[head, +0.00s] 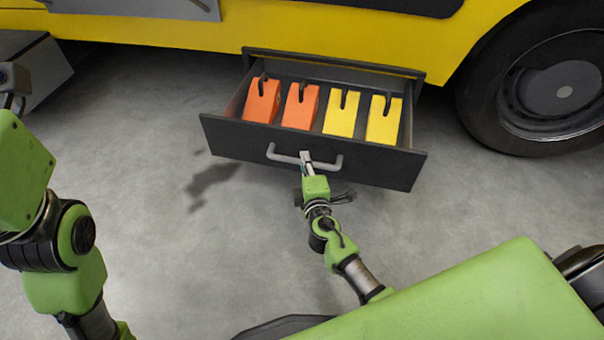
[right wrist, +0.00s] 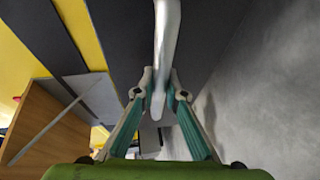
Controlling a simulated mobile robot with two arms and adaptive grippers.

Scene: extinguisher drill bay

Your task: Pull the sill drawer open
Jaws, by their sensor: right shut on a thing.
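The dark sill drawer (head: 235,137) stands pulled out from beneath the yellow vehicle side, its inside open to view from above. Its pale grey bar handle (head: 335,164) runs across the front panel. In the right wrist view, the handle (right wrist: 165,50) passes between the two teal-padded fingers of the right gripper (right wrist: 159,97). Two orange wedge blocks (head: 262,101) and two yellow ones (head: 341,112) lie in a row inside the drawer. My left arm shows at the left edge, its fingers out of frame.
A large black wheel (head: 545,80) of the yellow vehicle (head: 330,38) stands right of the drawer. A grey step-like part (head: 45,70) is at the far left. The grey concrete floor (head: 180,240) before the drawer is clear except for my arms and base.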

